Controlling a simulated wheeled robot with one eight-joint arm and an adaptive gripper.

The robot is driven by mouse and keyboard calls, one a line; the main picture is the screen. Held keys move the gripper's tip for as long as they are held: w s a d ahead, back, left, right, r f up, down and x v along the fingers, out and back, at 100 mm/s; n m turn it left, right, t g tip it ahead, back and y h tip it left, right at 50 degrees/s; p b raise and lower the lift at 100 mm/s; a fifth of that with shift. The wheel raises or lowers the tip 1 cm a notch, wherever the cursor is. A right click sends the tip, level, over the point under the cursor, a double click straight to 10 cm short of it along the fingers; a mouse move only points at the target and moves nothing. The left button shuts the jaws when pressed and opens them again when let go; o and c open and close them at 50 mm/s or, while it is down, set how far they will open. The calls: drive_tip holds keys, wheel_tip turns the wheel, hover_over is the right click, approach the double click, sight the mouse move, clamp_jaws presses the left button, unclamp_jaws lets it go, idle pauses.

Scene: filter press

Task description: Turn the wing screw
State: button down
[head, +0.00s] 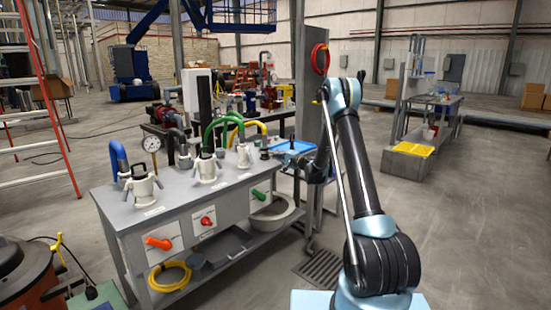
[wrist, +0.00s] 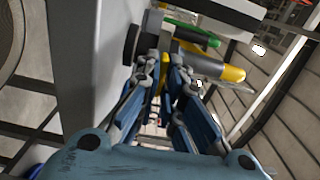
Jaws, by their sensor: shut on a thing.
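A small dark screw fitting (head: 264,148) stands at the right rear end of the grey bench top in the head view. I take it for the wing screw. In the wrist view a dark round fitting (wrist: 131,45) projects from the grey bench surface, just beyond my left finger. My gripper (head: 276,154) reaches in from the right, low over the bench end. In the wrist view, my gripper's blue fingers (wrist: 163,68) are close together at the fitting. The gripped part is mostly hidden between the fingertips.
A yellow pipe end (wrist: 232,74) lies behind my fingers. A blue tray (head: 294,146) is close to my gripper.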

drive_tip(key=m, duration=0.4)
drive_tip(key=shift+w+d+f+m, duration=0.1)
drive_tip(key=shift+w+d+m, duration=0.1)
drive_tip(key=shift+m, duration=0.1)
drive_tip(key=m, duration=0.4)
drive_tip(key=shift+s+m, duration=0.1)
drive_tip(key=shift+m, duration=0.2)
drive_tip(key=m, duration=0.3)
drive_tip(key=shift+m, duration=0.3)
drive_tip(key=m, duration=0.4)
drive_tip(key=shift+m, duration=0.3)
drive_tip(key=m, duration=0.4)
drive_tip(key=shift+m, duration=0.3)
drive_tip(key=m, duration=0.3)
drive_tip(key=shift+m, duration=0.3)
drive_tip(key=m, duration=0.4)
drive_tip(key=shift+m, duration=2)
